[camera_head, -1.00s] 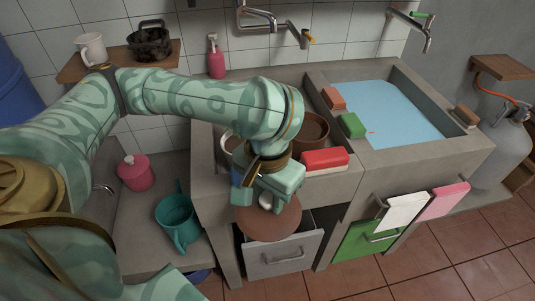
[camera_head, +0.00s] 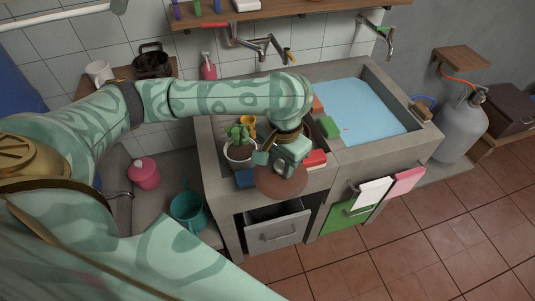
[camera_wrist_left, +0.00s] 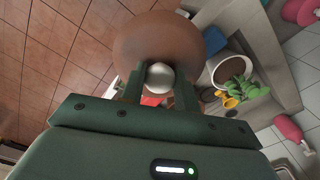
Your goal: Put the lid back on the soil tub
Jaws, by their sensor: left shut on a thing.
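The soil tub's lid (camera_head: 281,184) is a brown round disc with a pale round knob. My left gripper (camera_head: 280,165) is shut on the knob and holds the lid at the front edge of the counter, left of the red block. In the left wrist view the lid (camera_wrist_left: 150,38) lies beyond the fingers, with its knob (camera_wrist_left: 160,76) between them. I cannot make out the soil tub now; my left arm and gripper cover the part of the counter behind the lid. My right gripper is not in view.
A blue block (camera_head: 245,178) and a red block (camera_head: 316,158) flank the lid. The water-filled sink (camera_head: 365,110) is right. A drawer (camera_head: 277,234) stands open below.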

